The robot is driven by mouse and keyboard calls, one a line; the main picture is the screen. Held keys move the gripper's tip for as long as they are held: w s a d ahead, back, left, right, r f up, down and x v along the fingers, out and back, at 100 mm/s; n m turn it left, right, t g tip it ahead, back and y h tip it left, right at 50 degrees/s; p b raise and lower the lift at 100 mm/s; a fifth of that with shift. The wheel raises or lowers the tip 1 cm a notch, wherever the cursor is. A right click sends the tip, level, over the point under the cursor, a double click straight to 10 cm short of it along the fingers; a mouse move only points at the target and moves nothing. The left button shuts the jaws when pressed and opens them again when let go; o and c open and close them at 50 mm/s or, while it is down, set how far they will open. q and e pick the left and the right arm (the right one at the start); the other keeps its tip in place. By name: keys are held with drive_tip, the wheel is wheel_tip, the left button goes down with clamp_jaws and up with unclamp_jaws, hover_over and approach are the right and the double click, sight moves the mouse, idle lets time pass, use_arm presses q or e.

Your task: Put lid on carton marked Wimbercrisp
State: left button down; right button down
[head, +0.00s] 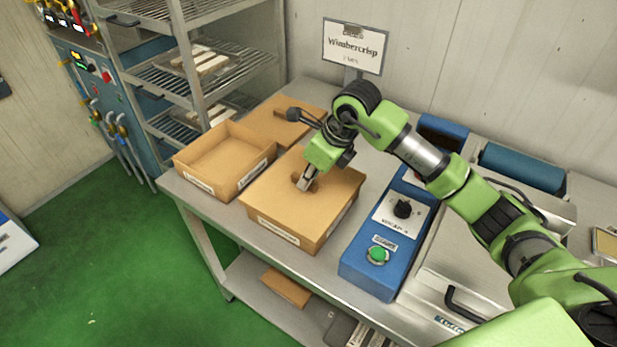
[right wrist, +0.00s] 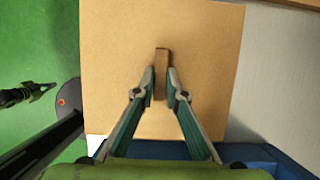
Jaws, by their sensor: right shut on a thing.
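A tan lid (head: 331,188) lies flat over the front carton (head: 318,233), and no clear gap shows between them. My right gripper (head: 303,184) points down at the middle of the lid. In the right wrist view my right gripper (right wrist: 161,86) is shut on the upright brown grip (right wrist: 162,58) of the lid (right wrist: 205,50). The second carton (head: 212,186), to its left, is open and empty. The white labels on the cartons are too small to read. I do not make out my left gripper.
A sign (head: 353,46) reading Wimbercrisp stands at the back. Another flat tan panel (head: 272,122) lies behind the cartons. A blue control box (head: 362,262) with a green button stands close on the right. A wire rack (head: 200,75) stands behind left.

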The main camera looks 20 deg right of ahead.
drive_tip(key=shift+f+b, duration=0.25)
drive_tip(key=shift+b, duration=0.1)
idle(0.5)
drive_tip(key=c, duration=1.6)
unclamp_jaws()
drive_tip(key=shift+r, duration=0.1)
drive_tip(key=shift+r+p, duration=2.25)
drive_tip(key=shift+r, duration=1.7)
